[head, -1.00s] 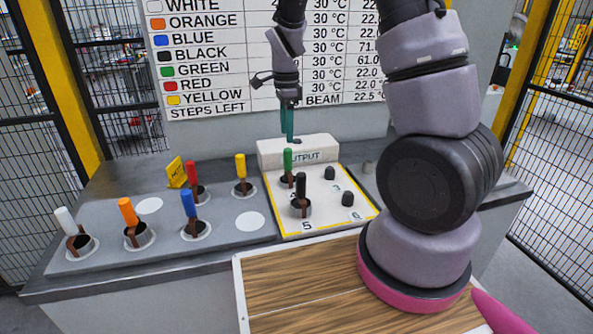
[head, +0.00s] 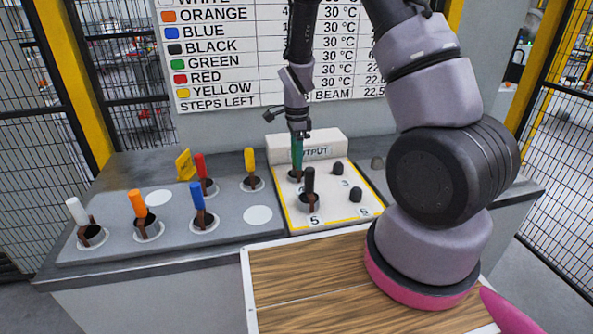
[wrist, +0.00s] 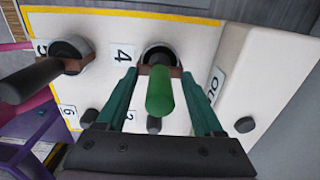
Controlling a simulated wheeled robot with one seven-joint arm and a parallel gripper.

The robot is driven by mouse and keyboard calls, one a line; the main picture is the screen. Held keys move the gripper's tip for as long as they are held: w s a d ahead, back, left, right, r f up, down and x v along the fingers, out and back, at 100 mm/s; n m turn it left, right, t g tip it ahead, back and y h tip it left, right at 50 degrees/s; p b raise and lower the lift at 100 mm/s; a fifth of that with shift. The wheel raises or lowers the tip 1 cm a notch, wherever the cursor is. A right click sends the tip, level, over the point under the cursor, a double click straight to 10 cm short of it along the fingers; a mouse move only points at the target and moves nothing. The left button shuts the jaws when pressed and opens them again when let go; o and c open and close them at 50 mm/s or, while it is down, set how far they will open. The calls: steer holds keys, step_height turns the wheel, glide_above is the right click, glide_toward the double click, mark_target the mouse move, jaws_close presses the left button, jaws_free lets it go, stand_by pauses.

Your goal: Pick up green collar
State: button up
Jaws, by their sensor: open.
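The green collar (wrist: 160,90) stands at the spot beside the label 4 on the white output panel (head: 325,215), its green handle on a brown and dark base. My gripper (wrist: 165,95) has green fingers, spread on either side of the green handle. The handle shows between them in the wrist view, and I cannot tell whether either finger touches it. In the head view my gripper (head: 297,160) points down over the same spot and hides most of the green collar.
A black-handled collar (head: 309,185) stands close by at spot 5. Dark pegs (head: 337,168) are on the panel's right side. White, orange, blue, red and yellow handles (head: 250,165) stand on the grey table to the left. The raised OUTPUT block (head: 310,146) is just behind.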

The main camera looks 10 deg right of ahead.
jaws_close()
stand_by(1.4)
